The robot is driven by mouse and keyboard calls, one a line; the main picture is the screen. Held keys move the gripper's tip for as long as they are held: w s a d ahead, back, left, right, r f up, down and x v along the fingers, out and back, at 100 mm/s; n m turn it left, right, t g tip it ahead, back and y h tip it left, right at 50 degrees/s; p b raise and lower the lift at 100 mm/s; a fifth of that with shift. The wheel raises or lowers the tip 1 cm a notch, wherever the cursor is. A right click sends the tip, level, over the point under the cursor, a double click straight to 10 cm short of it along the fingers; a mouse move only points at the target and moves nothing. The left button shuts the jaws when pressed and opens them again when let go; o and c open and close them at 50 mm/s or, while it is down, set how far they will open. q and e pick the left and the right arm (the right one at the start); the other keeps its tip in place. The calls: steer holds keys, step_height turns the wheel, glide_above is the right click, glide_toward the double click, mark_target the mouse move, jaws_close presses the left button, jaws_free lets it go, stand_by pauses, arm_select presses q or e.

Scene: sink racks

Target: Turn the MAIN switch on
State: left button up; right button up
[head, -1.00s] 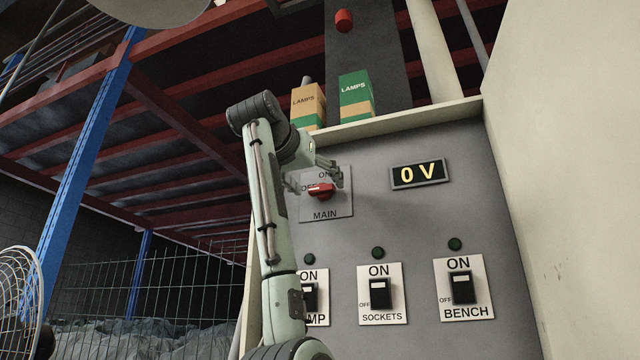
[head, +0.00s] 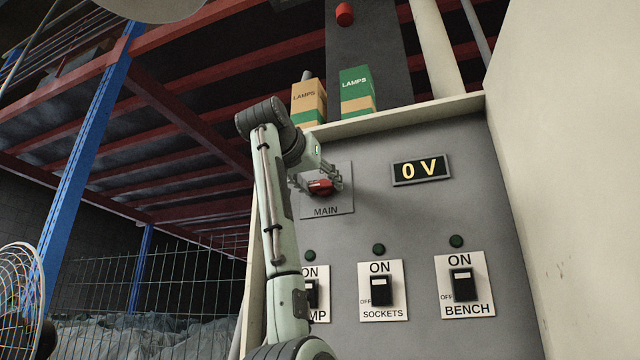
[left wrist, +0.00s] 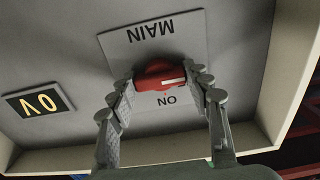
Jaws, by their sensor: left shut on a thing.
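The MAIN switch is a red rotary knob (head: 321,187) on a grey plate (head: 327,210) at the upper left of the panel. It also shows in the left wrist view (left wrist: 158,77), upside down, with its white mark pointing sideways, away from the ON label and towards the side where OFF is in the head view. My left gripper (head: 318,181) is shut on the knob, one finger on each side; in the left wrist view its fingers (left wrist: 160,84) flank the knob. The OFF label is hidden behind the fingers. My right gripper is out of view.
A display (head: 421,169) reads 0 V. Below are the SOCKETS switch (head: 381,291), the BENCH switch (head: 461,283) and a lamp switch (head: 311,292) partly hidden by my arm. Two LAMPS boxes (head: 357,92) stand on the ledge above. A pale wall (head: 570,180) rises at right.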

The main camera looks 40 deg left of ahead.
arm_select(q)
steer(key=shift+m, duration=0.5)
steer(key=m, duration=0.2)
steer(key=shift+a+m, duration=0.1)
steer(key=shift+m, duration=1.2)
steer(key=m, duration=0.3)
steer(key=shift+m, duration=0.3)
steer(key=m, duration=0.4)
steer(key=shift+m, duration=2.6)
steer(key=o, duration=1.2)
steer(key=shift+c, duration=0.2)
